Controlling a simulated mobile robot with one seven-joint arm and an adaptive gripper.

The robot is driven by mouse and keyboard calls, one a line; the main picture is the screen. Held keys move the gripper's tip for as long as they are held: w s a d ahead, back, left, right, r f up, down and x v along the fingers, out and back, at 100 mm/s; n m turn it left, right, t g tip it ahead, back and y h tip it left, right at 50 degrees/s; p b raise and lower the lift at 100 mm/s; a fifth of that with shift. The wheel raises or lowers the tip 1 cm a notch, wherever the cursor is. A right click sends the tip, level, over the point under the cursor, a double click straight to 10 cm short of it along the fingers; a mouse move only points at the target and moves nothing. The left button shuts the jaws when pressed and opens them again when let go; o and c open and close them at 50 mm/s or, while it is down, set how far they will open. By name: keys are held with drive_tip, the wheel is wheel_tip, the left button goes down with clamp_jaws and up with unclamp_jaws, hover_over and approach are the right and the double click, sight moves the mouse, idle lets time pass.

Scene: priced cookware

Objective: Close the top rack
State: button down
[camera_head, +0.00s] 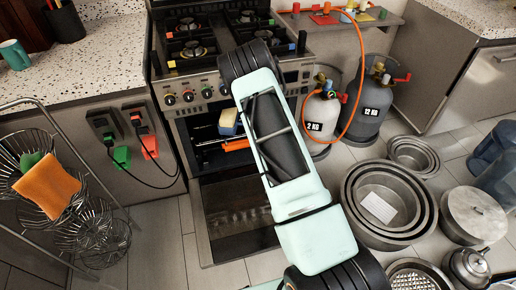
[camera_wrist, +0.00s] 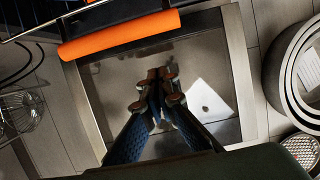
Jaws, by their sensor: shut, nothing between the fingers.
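The oven (camera_head: 215,95) stands open, with its door (camera_head: 235,215) folded down in front. A dark wire rack (camera_wrist: 30,32) shows at the top left of the wrist view, next to an orange bar (camera_wrist: 118,35). The orange bar also shows in the oven opening in the head view (camera_head: 236,145). I cannot tell how far the rack is out, as my arm covers part of the opening. My gripper (camera_wrist: 156,76) is shut and empty, over the lowered door and apart from the orange bar. In the head view it is hidden.
Nested metal pots (camera_head: 390,205) and a lidded pot (camera_head: 473,214) stand on the floor to the right. Gas cylinders (camera_head: 372,105) stand behind them. A wire basket stand (camera_head: 90,225) is at the left. Some tiled floor by the door is bare.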

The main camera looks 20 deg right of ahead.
drive_tip(key=v, duration=0.7)
drive_tip(key=s+a+f+m+y+b, duration=0.2)
drive_tip(key=s+a+f+m+y, duration=0.15)
drive_tip(key=s+f, duration=0.4)
drive_tip(key=s+a+f+m+y+b, duration=0.2)
drive_tip(key=s+a+f+y, duration=0.35)
drive_tip(key=f, duration=0.25)
drive_tip(key=w+d+r+m+t+b, duration=0.25)
drive_tip(key=w+r+m+t, duration=0.4)
drive_tip(key=t, duration=0.35)
drive_tip(key=w+d+b+x, duration=0.1)
drive_tip(key=d+b+x, duration=0.1)
drive_tip(key=x, duration=1)
drive_tip(key=shift+w+a+m+b, duration=0.3)
drive_tip(key=shift+w+b, duration=0.15)
drive_tip(key=shift+b, duration=0.4)
